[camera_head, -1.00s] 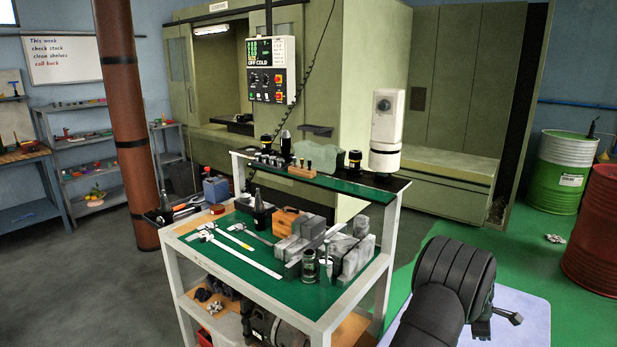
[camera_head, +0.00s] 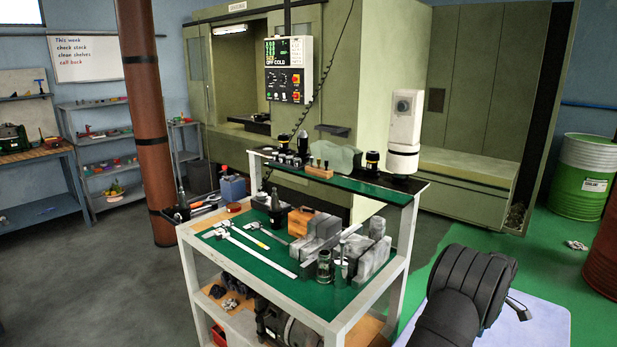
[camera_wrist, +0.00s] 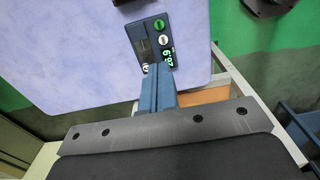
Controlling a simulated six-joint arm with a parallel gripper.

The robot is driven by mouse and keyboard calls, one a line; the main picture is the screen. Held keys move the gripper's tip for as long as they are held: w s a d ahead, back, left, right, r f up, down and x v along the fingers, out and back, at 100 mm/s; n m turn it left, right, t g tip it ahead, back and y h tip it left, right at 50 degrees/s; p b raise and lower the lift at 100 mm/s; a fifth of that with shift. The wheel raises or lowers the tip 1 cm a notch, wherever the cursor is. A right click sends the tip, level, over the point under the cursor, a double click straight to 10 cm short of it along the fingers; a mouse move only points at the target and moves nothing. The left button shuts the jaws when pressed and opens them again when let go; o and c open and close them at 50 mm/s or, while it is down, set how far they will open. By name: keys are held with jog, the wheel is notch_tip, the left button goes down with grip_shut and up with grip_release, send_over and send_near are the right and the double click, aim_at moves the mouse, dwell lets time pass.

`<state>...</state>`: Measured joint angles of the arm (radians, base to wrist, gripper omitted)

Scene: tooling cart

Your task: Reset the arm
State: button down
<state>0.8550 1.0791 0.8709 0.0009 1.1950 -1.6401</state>
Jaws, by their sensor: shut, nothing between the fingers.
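My gripper (camera_wrist: 158,70) shows in the wrist view as two blue fingers side by side, reaching out from a grey plate. The fingers are shut against each other with nothing between them. Beyond the tips is a dark panel with a green button, a white button and a lit green display (camera_wrist: 168,55); I cannot tell if it touches the fingers. In the camera_head view my black arm (camera_head: 462,290) is folded at the lower right, beside the cart. The fingers cannot be made out there.
A pale lavender mat (camera_head: 540,330) lies below the arm. Drums (camera_head: 588,178) stand at the right.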

notch_tip(320, 180, down, 6)
notch_tip(320, 180, up, 9)
jog(key=shift+r, duration=0.2)
dwell(0.6)
